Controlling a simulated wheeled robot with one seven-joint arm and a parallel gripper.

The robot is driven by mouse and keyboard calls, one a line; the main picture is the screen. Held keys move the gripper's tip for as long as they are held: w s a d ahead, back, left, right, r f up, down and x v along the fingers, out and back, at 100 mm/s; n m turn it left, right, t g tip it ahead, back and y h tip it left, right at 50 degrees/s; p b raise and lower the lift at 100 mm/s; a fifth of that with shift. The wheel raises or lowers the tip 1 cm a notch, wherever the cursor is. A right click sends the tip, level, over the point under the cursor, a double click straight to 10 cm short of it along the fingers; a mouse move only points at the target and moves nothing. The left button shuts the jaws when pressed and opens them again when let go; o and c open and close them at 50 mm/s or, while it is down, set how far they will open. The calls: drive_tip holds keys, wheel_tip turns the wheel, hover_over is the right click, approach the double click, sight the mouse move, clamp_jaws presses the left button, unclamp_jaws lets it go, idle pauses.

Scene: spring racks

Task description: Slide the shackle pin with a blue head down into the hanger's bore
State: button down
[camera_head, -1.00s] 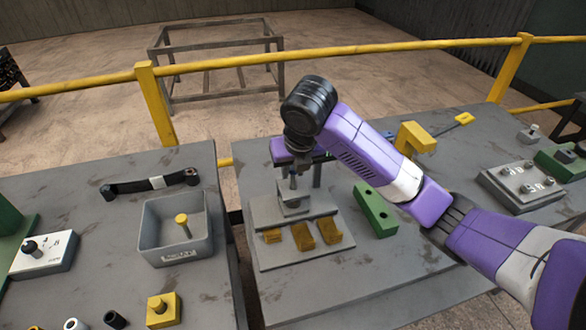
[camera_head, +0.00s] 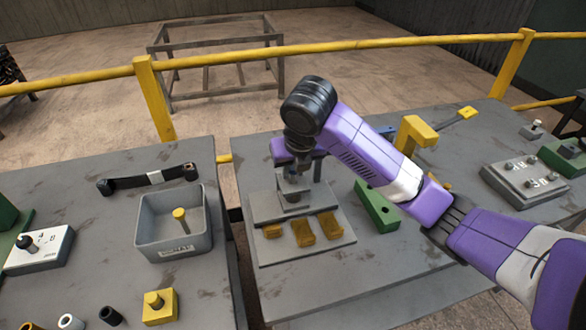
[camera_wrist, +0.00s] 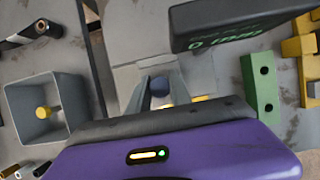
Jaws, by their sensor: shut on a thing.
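In the head view my gripper (camera_head: 295,175) points down, shut on the pin, above the grey hanger (camera_head: 294,201). The hanger is a block on a grey fixture plate. The pin's lower end is close to the top of the hanger. The bore is hidden, so I cannot tell whether the tip is inside it.
Several yellow blocks (camera_head: 303,234) sit along the plate's front. A green block (camera_head: 376,206) and a yellow bracket (camera_head: 415,135) stand to the right. A grey bin (camera_head: 172,249) with a yellow-headed pin (camera_head: 181,220) is on the left table. A gap separates the tables.

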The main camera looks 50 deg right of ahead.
drive_tip(key=c, duration=0.6)
unclamp_jaws()
drive_tip(key=shift+r+p, duration=2.45)
drive_tip(key=shift+r, duration=1.1)
